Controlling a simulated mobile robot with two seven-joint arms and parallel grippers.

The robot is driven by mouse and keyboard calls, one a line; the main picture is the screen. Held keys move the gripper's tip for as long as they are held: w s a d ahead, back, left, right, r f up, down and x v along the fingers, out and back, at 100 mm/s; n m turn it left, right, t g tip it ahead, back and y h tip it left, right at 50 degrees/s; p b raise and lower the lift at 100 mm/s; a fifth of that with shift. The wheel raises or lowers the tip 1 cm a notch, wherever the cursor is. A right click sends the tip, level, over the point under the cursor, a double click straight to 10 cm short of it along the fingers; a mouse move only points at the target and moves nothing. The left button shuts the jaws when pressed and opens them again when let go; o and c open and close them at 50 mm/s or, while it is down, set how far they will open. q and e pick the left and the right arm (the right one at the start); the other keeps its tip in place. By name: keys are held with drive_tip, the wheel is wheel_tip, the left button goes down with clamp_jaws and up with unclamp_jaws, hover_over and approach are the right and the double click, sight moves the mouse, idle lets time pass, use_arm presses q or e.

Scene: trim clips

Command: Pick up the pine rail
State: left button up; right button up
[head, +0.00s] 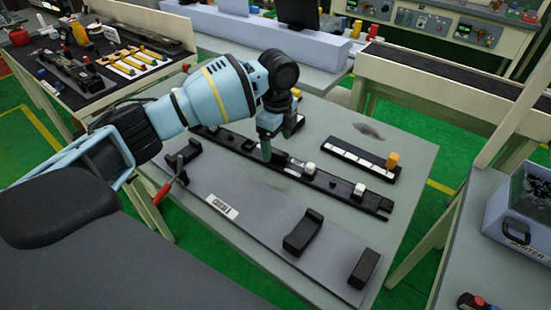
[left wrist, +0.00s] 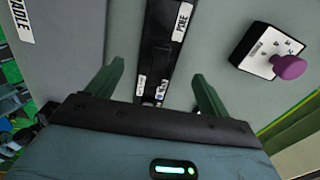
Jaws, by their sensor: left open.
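The pine rail is a long dark rail (head: 335,187) lying on the grey-green table, with small white and black pieces along it. In the left wrist view the open fingers (left wrist: 157,69) stand one on each side of the rail, with clear gaps and nothing held. I cannot tell how far the fingertips are above the table. My right gripper is not in view.
A grey cradle plate (head: 260,222) with black supports lies along the table's near side, a red-handled lever at its left. A black strip with white cells and an orange piece (head: 392,160) lies beyond the rail. A box with a purple knob (left wrist: 289,67) sits right of the rail.

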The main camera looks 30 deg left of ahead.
sight(276, 150)
use_arm(q)
drive_tip(key=shift+s+a+f, duration=0.1)
drive_tip(key=shift+f, duration=1.05)
drive_tip(key=shift+a+f, duration=0.1)
drive_tip(key=shift+f, duration=1.05)
drive_tip(key=c, duration=1.3)
wheel_tip(276, 150, up, 10)
drive_tip(key=shift+r, duration=0.1)
